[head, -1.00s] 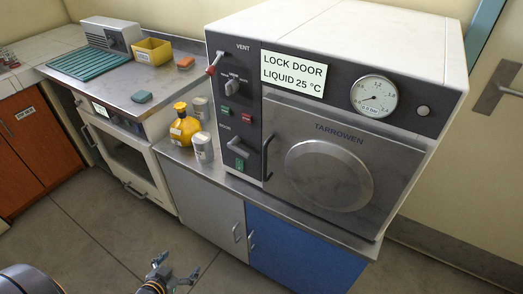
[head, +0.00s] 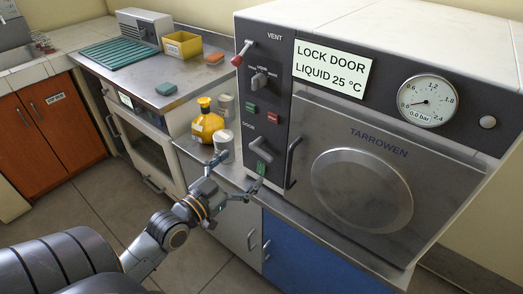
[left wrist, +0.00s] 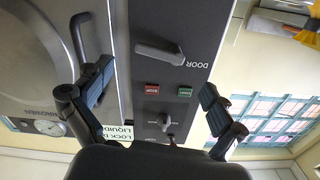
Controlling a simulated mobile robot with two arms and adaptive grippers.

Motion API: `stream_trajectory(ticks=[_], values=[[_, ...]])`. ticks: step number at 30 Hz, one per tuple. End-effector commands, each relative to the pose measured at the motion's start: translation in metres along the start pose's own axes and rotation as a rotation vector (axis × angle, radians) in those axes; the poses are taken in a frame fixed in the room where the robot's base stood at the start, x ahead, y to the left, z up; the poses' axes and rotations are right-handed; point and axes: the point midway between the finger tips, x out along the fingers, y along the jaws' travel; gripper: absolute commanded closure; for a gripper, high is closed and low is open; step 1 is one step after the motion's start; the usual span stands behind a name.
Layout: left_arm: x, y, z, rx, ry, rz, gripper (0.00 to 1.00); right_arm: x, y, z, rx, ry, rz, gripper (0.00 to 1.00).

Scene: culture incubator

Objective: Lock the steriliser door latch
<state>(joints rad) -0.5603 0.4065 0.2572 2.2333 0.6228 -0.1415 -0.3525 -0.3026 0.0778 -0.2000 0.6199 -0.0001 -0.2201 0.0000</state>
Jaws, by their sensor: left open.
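The steriliser (head: 420,40) stands at the right, its round-panelled door (head: 330,210) looking closed. Its screen (head: 332,68) reads "LOCK DOOR LIQUID 25 °C". The door latch (head: 262,150) is a grey lever under the "DOOR" label, slanting down to the right in the head view. In the left wrist view the latch (left wrist: 160,53) lies upside down between the finger lines, ahead of the fingertips. My left gripper (head: 241,172) is open and empty, in front of the panel near the latch; in the wrist view its fingers (left wrist: 155,85) are spread wide. My right gripper is not in view.
A door handle bar (head: 292,162) stands out just right of the latch. A red-tipped vent lever (head: 242,53) and a selector knob (head: 259,79) sit above.

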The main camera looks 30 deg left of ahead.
Motion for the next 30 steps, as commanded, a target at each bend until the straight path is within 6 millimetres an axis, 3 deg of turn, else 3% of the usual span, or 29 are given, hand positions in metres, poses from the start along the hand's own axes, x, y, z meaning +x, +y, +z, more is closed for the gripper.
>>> stream_trajectory(ticks=[6, 12, 26, 30], values=[[0.042, -0.001, -0.001, -0.002, 0.003, -0.003, 0.05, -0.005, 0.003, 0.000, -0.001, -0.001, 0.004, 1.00], [0.069, -0.001, 0.000, -0.002, 0.001, -0.002, 0.05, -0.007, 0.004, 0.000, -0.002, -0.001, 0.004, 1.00], [0.080, 0.000, 0.001, -0.001, -0.001, 0.000, 0.05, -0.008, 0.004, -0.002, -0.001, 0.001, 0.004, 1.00], [0.080, 0.000, 0.001, -0.001, -0.001, 0.000, 0.33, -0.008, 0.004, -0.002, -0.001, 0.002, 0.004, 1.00]])
